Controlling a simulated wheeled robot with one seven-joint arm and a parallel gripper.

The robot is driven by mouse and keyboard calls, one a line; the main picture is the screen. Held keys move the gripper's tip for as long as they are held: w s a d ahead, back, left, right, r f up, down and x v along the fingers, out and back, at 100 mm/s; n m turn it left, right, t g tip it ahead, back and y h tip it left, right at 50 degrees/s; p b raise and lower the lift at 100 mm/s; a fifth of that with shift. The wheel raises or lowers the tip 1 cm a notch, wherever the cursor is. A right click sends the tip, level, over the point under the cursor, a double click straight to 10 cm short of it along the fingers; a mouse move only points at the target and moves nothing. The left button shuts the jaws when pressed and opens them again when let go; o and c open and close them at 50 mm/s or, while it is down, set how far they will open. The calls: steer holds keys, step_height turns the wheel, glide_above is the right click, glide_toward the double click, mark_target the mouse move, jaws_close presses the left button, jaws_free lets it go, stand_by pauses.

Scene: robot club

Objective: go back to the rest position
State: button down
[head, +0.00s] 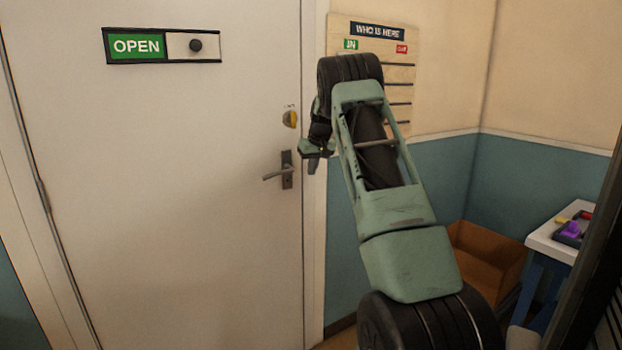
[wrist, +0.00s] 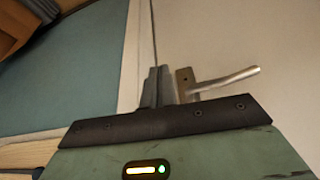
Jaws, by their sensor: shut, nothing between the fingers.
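My gripper (head: 314,162) is in front of the door's right edge, near the door handle, with my green arm raised behind it. In the wrist view my gripper (wrist: 157,82) shows its fingers together with nothing between them. The door handle (head: 283,173) is a metal lever on a dark plate, just left of my gripper in the head view. The lever also shows in the wrist view (wrist: 222,81), right of the fingers and apart from them in the picture. The white door (head: 150,180) looks closed.
An OPEN sign (head: 137,46) with a dark knob and a yellow lock knob (head: 290,118) are on the door. A "WHO IS HERE" board (head: 377,31) hangs behind my arm. A brown box (head: 490,255) and a white table (head: 550,243) with coloured items stand at right.

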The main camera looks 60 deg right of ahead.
steer(key=shift+v, duration=2.25)
steer(key=shift+d, duration=0.1)
